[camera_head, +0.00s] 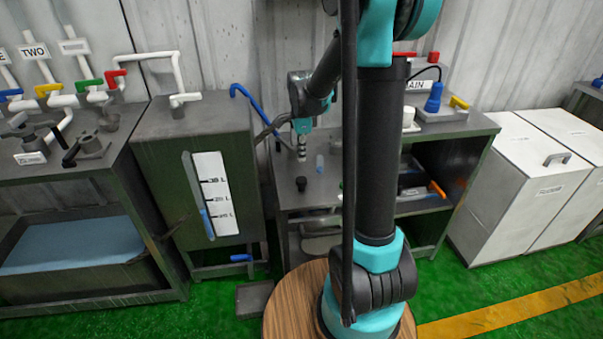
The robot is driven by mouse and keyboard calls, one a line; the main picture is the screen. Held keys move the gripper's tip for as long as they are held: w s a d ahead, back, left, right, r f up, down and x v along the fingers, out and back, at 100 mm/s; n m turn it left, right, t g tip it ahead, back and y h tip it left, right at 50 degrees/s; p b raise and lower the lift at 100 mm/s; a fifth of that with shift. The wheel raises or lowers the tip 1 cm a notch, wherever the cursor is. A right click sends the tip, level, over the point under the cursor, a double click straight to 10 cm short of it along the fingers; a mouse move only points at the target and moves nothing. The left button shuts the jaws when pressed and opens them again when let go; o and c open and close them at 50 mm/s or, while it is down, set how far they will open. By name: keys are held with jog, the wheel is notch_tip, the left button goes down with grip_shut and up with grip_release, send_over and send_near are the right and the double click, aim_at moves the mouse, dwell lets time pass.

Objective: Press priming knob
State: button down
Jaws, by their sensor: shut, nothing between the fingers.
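My gripper (301,154) points down over the dark metal bench (285,196) in the middle of the view. Its fingers look shut and empty. A small black knob (301,184) stands on the bench top, just in front of and below the fingertips in the picture. It may be the priming knob; no label can be read on it. A gap shows between fingertips and knob, but I cannot tell the exact height. A small pale blue piece (320,163) stands right of the fingers. My arm's thick dark link hides part of the bench.
A green tank with a litre scale (212,190) and a blue pipe (258,112) stand left of the bench. A box with a blue plug (434,98) and red and yellow parts sits at the bench's back right. White cabinets (510,190) stand at right.

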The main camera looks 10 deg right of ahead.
aim_at(302, 179)
notch_tip(302, 179, down, 8)
jog(key=shift+f, duration=0.1)
dwell(0.5)
jog(key=shift+f, duration=1.75)
jog(key=shift+r, duration=0.1)
jog(key=shift+d+r, duration=0.1)
jog(key=shift+r, duration=0.2)
notch_tip(302, 179, up, 13)
jog(key=shift+r, duration=0.15)
